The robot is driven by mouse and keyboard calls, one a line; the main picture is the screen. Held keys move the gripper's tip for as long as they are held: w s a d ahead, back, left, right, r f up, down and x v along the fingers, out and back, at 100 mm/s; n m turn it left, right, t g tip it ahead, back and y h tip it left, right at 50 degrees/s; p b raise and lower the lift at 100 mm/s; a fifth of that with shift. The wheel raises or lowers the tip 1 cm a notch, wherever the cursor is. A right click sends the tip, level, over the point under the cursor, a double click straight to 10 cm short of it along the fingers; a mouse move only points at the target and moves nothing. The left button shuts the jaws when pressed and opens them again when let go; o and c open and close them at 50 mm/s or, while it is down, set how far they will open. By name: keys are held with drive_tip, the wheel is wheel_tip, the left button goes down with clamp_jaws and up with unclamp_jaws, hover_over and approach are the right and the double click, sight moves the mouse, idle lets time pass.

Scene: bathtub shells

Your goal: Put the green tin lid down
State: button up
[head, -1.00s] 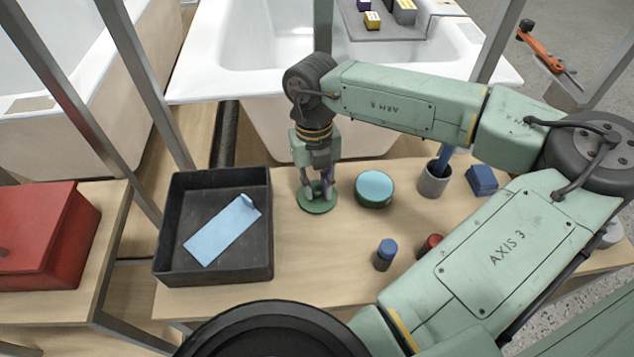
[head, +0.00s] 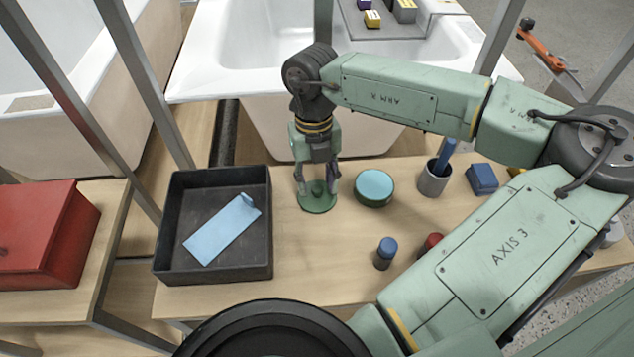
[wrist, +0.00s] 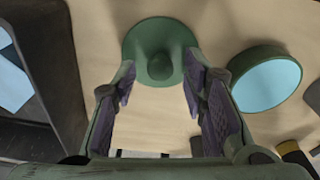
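The green tin lid (head: 318,204) is a round green disc with a knob in its middle. It lies flat on the wooden table between the black tray and the round tin. It also shows in the wrist view (wrist: 158,50), at the top centre. My gripper (head: 317,188) is just above the lid, pointing down. In the wrist view its two fingers (wrist: 160,88) are spread apart with nothing between the pads, and the knob stands clear of them. The round tin (head: 375,187), green with a light blue top, stands just right of the lid.
A black tray (head: 163,235) holding a light blue piece (head: 222,230) is at left. A grey cup (head: 433,182), a blue block (head: 482,179), a blue-topped bottle (head: 385,253) and a red-topped one (head: 432,243) stand at right. A white bathtub (head: 240,80) is behind.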

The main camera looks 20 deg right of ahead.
wheel_tip(320, 180, up, 11)
drive_tip(key=w+b, duration=0.1)
drive_tip(key=shift+w+b, duration=0.15)
drive_tip(key=shift+b, duration=0.15)
drive_tip(key=shift+d, duration=0.1)
